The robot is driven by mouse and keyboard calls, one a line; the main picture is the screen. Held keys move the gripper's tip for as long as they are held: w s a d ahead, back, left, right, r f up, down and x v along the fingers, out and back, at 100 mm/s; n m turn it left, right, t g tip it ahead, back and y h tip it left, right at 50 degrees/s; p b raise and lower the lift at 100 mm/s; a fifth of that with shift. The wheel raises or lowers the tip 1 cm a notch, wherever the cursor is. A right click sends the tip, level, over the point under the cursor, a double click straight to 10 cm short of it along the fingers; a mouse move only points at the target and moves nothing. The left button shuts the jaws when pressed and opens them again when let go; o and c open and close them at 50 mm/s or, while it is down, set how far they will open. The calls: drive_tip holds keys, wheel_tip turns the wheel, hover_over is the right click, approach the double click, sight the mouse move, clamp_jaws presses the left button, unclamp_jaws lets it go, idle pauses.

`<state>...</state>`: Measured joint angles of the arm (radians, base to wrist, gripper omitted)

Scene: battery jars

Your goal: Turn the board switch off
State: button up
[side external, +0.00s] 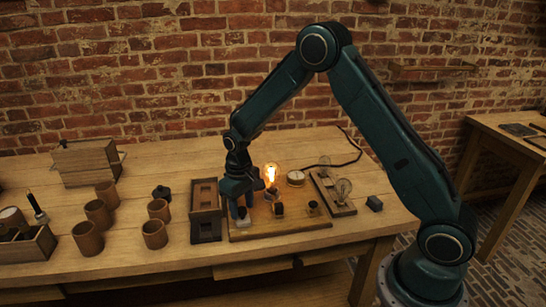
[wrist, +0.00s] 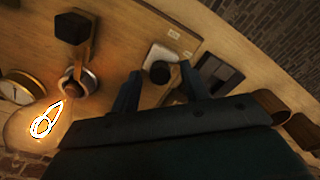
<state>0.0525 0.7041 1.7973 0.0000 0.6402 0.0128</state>
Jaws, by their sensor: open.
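The wooden board (side external: 290,223) lies on the bench with a lit bulb (side external: 271,174) on it; the glowing bulb (wrist: 45,125) shows at the left in the wrist view. What appears to be the board switch (wrist: 160,72), a dark round knob on a pale plate, sits between my fingers in the wrist view, with small pale labels (wrist: 174,33) beside it. My gripper (side external: 240,212) is open over the board's left part, pointing down; its fingers (wrist: 158,82) stand on either side of the knob. I cannot tell whether they touch it. The gripper mostly hides the switch from the side.
A dark compartmented box (side external: 206,212) stands close left of the board. A round gauge (side external: 296,178) is behind, and a small board with unlit bulbs (side external: 336,196) is at the right. Several brown cups (side external: 154,234) stand left. A small dark block (side external: 374,203) lies near the bench's right end.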

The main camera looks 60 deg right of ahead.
drive_tip(key=shift+f, duration=0.15)
drive_tip(key=shift+c, duration=0.5)
clamp_jaws()
drive_tip(key=shift+n, duration=0.4)
drive_tip(key=n, duration=1.1)
drive_tip(key=shift+o, duration=0.5)
unclamp_jaws()
